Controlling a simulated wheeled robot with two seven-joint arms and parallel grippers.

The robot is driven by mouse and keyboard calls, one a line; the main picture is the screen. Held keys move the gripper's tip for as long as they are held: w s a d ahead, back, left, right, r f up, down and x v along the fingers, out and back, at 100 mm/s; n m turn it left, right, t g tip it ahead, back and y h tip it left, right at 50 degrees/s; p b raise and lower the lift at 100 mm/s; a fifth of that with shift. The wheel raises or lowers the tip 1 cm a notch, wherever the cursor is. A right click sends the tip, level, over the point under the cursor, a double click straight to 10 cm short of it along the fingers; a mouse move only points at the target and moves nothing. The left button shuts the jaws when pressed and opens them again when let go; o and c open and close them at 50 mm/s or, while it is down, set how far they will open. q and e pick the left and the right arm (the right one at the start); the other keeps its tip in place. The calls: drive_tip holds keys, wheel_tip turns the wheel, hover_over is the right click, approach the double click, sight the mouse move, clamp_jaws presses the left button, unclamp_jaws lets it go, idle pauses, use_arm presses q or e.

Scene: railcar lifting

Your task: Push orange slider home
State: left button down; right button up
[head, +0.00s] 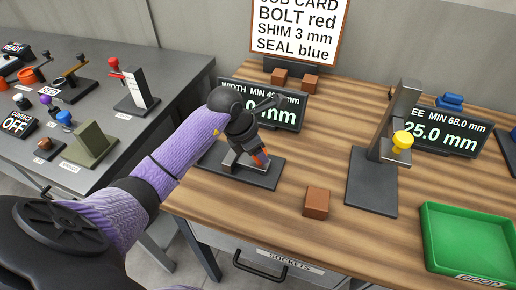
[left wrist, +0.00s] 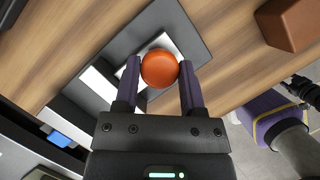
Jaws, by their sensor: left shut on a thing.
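The orange slider (head: 263,159) is on a small metal fixture on a dark base plate (head: 236,169), at the wooden bench's left side. In the head view my left gripper (head: 257,152) reaches down over it and hides much of the fixture. In the left wrist view the slider's round orange knob (left wrist: 159,69) sits between the two purple fingers of my left gripper (left wrist: 159,66), which are shut on it. A pale metal part shows beneath the knob.
A width display (head: 287,106) stands behind the fixture. A brown block (head: 316,202) lies to its right, also in the left wrist view (left wrist: 290,22). Further right are a stand with a yellow knob (head: 402,141) and a green tray (head: 432,235). A grey bench (head: 150,55) is left.

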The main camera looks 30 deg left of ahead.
sight(246, 160)
use_arm(q)
drive_tip(key=shift+s+a, duration=0.2)
drive_tip(key=shift+a, duration=0.5)
drive_tip(key=shift+s+a, duration=0.15)
drive_tip(key=shift+a, duration=0.55)
drive_tip(key=c, duration=0.6)
unclamp_jaws()
drive_tip(key=o, duration=0.4)
drive_tip(key=shift+a, duration=0.15)
